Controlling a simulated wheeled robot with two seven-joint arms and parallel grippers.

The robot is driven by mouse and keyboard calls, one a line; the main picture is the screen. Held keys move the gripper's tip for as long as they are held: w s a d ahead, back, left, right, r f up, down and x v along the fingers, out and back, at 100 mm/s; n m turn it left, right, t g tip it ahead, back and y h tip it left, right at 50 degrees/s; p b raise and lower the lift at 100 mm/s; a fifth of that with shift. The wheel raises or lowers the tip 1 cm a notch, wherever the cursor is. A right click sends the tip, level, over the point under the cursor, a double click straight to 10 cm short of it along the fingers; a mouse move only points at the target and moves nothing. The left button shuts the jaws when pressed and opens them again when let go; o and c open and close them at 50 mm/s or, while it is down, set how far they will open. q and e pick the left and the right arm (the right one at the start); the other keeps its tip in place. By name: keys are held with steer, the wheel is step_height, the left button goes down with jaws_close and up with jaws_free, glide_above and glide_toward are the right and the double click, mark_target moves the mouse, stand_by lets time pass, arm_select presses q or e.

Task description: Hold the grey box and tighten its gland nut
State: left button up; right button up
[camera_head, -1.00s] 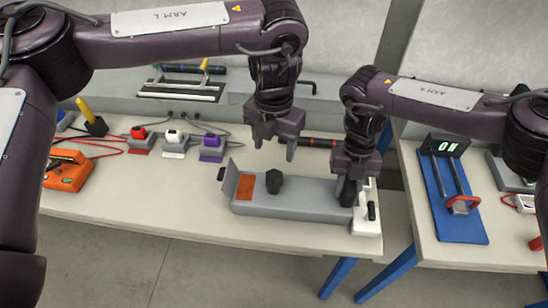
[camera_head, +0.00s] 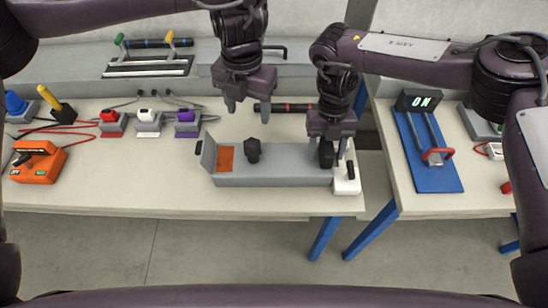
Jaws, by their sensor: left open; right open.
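The long grey box (camera_head: 275,180) lies on the bench in the middle of the head view. It has an orange patch (camera_head: 226,160) and a black knob (camera_head: 252,151) on its left part. A black round part (camera_head: 326,157) sits at its right end, beside a white block. I cannot tell for certain which black part is the gland nut. My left gripper (camera_head: 248,108) is open and empty, pointing down above and behind the black knob, apart from it. My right gripper (camera_head: 327,146) is open, pointing down at the right-end black part, its fingers around or beside it; contact cannot be told.
The white block (camera_head: 346,182) with a black handle stands near the bench's right edge. Behind lies a black-and-red rod (camera_head: 284,108). Left are small coloured plugs (camera_head: 186,120) and an orange switch box (camera_head: 38,162). A blue panel (camera_head: 428,150) lies on the right bench, beyond a gap.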

steer(key=shift+r, duration=0.1)
steer(key=v, duration=1.1)
steer(key=shift+w+r, duration=0.2)
steer(key=shift+r, duration=0.15)
